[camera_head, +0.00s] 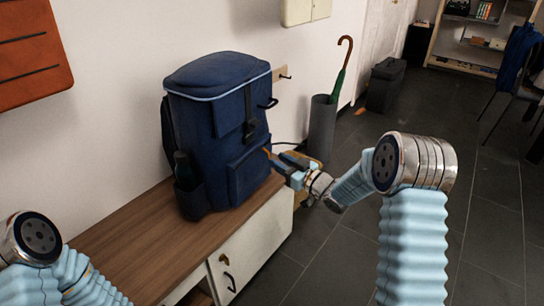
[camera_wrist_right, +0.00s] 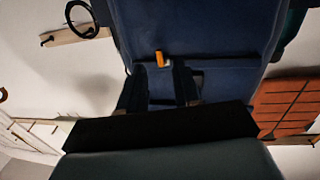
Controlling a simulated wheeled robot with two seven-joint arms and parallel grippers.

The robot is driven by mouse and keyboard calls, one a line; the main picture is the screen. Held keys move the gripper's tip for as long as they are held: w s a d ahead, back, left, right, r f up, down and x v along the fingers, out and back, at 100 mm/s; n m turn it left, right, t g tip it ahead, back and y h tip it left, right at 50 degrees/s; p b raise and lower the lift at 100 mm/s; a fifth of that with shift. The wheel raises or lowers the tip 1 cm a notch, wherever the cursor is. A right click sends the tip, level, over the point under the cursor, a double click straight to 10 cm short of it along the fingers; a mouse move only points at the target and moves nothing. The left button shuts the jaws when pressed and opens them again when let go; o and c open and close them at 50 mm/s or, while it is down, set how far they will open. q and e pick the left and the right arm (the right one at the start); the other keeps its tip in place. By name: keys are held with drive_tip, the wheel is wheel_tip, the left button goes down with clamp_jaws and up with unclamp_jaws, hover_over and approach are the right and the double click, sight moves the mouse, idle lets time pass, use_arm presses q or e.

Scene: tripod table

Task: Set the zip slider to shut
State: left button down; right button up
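A dark blue backpack (camera_head: 222,125) stands upright on a wooden bench top. Its small orange zip slider (camera_wrist_right: 160,58) shows on the blue fabric in the right wrist view; a small orange bit also shows at the backpack's right side in the head view (camera_head: 266,150). My right gripper (camera_head: 279,159) is beside the front pocket (camera_head: 248,175). In the wrist view its two dark fingers (camera_wrist_right: 159,88) are apart with nothing held between them, and the slider appears just beyond their tips. Whether they touch the bag cannot be told. My left gripper is out of view.
The bench (camera_head: 135,240) has clear wood at the front left. A wall hook rail (camera_head: 284,74) is behind the bag. An umbrella stand (camera_head: 321,127) with a green umbrella and a black case (camera_head: 385,85) stand on the floor beyond.

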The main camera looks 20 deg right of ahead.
drive_tip(key=x, duration=0.3)
drive_tip(key=shift+w+a, duration=0.2)
drive_tip(key=shift+w, duration=0.1)
clamp_jaws()
idle(1.2)
